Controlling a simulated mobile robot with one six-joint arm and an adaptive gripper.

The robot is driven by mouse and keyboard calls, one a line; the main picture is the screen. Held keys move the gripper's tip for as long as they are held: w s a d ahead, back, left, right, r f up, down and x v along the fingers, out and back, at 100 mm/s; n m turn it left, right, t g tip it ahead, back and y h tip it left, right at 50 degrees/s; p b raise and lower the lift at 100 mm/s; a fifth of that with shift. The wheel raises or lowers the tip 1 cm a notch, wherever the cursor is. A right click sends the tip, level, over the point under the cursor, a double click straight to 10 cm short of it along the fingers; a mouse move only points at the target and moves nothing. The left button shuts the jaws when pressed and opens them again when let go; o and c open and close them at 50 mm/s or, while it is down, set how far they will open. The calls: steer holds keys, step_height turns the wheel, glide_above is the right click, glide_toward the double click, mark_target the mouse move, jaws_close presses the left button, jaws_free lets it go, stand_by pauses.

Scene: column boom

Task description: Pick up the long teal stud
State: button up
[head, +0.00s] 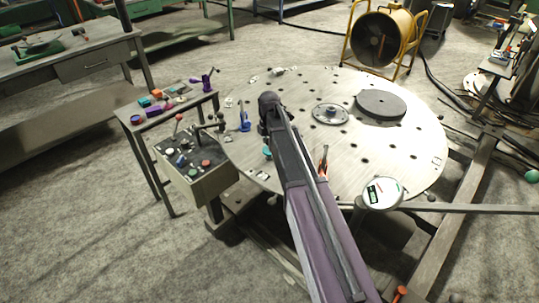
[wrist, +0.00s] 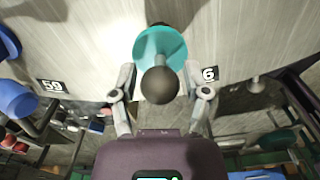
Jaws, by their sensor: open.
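The teal stud (wrist: 150,45) is in the wrist view at the top middle, on the pale metal table top. It has a round teal collar and a dark ball-shaped end (wrist: 160,86) that points toward the camera. My gripper (wrist: 158,76) is open, with one finger on each side of the ball end, and grips nothing. I cannot tell whether a finger touches it. In the head view a small teal piece (head: 267,153), likely the same stud, shows at the left of my arm near the table's rim. My fingers cannot be made out there.
The round metal table (head: 410,150) bears a dark disc (head: 381,104), a flanged plate (head: 330,114), a blue clamp (head: 244,122) and a dial gauge (head: 382,193). A control box (head: 200,168) with knobs stands at its left edge. A blue part (wrist: 14,98) shows left of my gripper.

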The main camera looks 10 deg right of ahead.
steer(key=shift+f+b, duration=0.3)
steer(key=shift+f, duration=0.25)
steer(key=shift+c, duration=0.2)
jaws_close()
